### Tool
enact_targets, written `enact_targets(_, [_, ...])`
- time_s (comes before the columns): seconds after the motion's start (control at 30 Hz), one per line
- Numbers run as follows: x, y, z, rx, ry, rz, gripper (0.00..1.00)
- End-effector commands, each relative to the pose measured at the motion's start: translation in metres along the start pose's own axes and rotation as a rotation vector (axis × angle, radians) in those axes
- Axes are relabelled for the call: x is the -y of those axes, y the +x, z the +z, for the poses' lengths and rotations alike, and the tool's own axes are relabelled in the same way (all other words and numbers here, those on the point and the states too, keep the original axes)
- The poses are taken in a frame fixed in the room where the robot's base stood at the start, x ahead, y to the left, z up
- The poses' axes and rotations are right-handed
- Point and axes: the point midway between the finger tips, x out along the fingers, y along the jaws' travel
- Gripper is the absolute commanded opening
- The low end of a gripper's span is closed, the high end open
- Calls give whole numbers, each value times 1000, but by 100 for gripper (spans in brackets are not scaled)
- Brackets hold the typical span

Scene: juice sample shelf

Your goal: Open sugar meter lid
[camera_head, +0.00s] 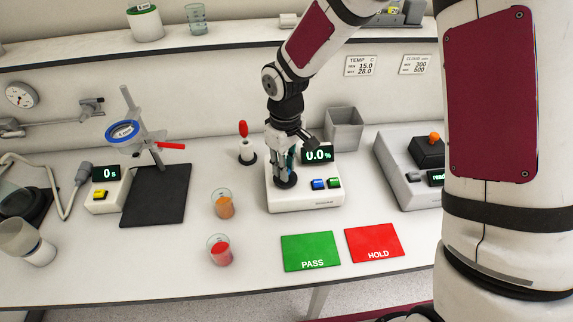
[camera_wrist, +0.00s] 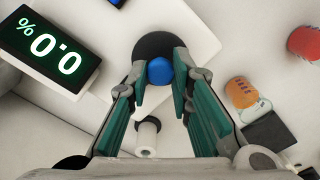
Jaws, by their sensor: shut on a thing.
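The sugar meter (camera_head: 300,200) is a white box with a "0.0%" display, which also shows in the wrist view (camera_wrist: 50,47). Its lid is a round black disc (camera_wrist: 145,47) with a blue knob (camera_wrist: 160,70) at its middle. In the head view the dark lid (camera_head: 287,182) lies flat on the meter's left part, partly hidden by my gripper. My gripper (camera_head: 285,168) points down over the lid. In the wrist view its teal-padded fingers (camera_wrist: 159,88) are shut on the blue knob, one on each side.
Orange (camera_head: 222,205) and red (camera_head: 220,250) juice glasses stand left of the meter. A white holder with a red-topped tool (camera_head: 246,145) is close behind it. A grey bin (camera_head: 344,128) stands behind right. Green PASS (camera_head: 310,250) and red HOLD (camera_head: 374,241) mats lie in front.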

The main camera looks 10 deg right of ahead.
Motion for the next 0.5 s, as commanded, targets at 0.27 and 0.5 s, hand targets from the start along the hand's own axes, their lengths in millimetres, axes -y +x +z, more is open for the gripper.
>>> enact_targets(0.27, [8, 0, -9, 1, 196, 1, 0])
enact_targets(0.5, [14, 0, -20, 2, 422, 1, 0])
